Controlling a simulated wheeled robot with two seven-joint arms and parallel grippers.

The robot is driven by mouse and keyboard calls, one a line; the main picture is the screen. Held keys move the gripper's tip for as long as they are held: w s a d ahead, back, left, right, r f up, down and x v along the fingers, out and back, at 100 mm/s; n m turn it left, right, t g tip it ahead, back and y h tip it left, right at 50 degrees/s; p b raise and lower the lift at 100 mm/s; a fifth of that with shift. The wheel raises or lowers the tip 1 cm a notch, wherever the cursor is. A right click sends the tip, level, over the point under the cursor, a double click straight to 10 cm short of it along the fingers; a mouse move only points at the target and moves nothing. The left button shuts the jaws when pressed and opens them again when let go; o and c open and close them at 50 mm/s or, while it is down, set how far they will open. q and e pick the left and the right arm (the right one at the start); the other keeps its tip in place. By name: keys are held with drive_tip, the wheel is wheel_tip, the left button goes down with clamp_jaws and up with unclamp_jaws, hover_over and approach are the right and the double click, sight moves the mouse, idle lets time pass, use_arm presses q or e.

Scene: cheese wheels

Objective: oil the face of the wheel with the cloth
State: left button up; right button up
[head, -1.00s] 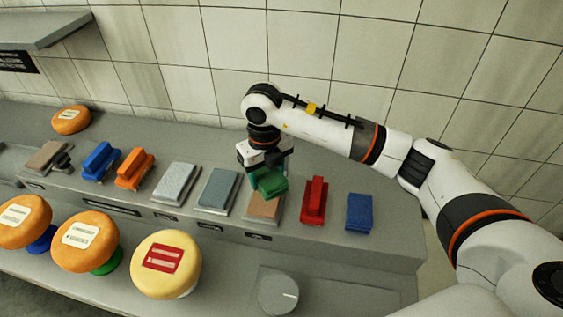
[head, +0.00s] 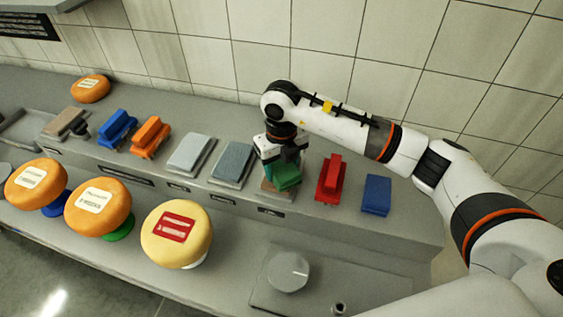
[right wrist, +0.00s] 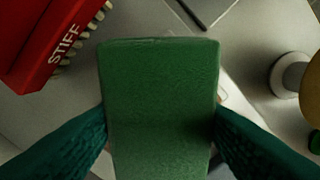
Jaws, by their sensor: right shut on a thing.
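My right gripper (head: 281,163) is shut on a green block (head: 286,178), right over a brown pad (head: 276,193) on the raised ledge. The block also fills the middle of the right wrist view (right wrist: 158,100), between the teal fingers. I cannot tell whether it is a folded cloth or a brush, or whether it touches the pad. The wheel with a pale yellow face and red label (head: 177,233) sits tilted on a stand on the lower counter, left of and nearer than the gripper. Two orange wheels (head: 98,206) (head: 36,184) stand left of it. My left gripper is out of view.
A red brush (head: 331,180), marked STIFF in the right wrist view (right wrist: 50,40), and a blue pad (head: 376,195) lie right of the gripper. Grey pads (head: 232,163) (head: 190,153), an orange brush (head: 150,137) and a blue brush (head: 117,129) lie left. A grey knob (head: 288,271) stands in front.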

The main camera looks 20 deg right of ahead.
sight(281, 165)
drive_tip(key=shift+s+f+b, duration=0.1)
drive_tip(key=shift+f+b, duration=0.5)
drive_tip(key=shift+b, duration=0.05)
idle(2.3)
drive_tip(key=shift+r+p, duration=1.85)
drive_tip(key=shift+r, duration=1.75)
